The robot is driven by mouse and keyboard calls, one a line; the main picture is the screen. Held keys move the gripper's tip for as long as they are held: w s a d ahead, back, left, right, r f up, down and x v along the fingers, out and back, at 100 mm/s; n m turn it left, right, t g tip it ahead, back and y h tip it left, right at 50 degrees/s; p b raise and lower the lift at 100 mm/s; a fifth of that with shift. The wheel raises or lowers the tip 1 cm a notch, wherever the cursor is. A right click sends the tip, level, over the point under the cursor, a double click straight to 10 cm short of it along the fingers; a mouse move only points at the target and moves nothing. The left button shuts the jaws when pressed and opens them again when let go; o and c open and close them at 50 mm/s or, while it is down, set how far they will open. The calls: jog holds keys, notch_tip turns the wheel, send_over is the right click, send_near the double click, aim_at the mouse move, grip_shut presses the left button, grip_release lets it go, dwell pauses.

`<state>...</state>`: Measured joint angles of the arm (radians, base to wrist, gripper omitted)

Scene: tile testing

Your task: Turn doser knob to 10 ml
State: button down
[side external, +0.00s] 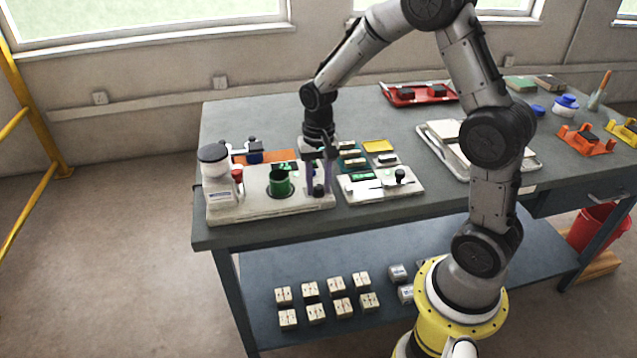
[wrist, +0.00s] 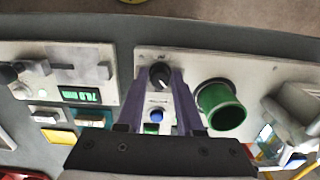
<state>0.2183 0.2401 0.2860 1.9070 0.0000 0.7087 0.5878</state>
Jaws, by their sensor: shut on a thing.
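The doser panel (side external: 262,208) is a pale block at the front left of the bench, also at the centre of the wrist view (wrist: 185,65). Its black doser knob (wrist: 159,76) has a white pointer mark; in the side view the knob (side external: 319,190) is low between my fingers. My gripper (wrist: 160,74) points down with its two purple fingers on either side of the knob, shut on it. In the side view my gripper (side external: 319,186) is at the panel's right end. The scale markings are too small to read.
A green cup (side external: 279,182) stands in the panel beside the knob. A blue button (wrist: 156,115) is close by. A white bottle-like unit (side external: 216,172) stands at the left. A second panel with a green display (wrist: 80,94) adjoins.

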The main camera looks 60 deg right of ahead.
aim_at(318, 187)
dwell(0.3)
jog(key=c, duration=0.6)
grip_release()
jog(key=shift+o, duration=0.2)
jog(key=shift+r, duration=0.1)
notch_tip(318, 187, up, 14)
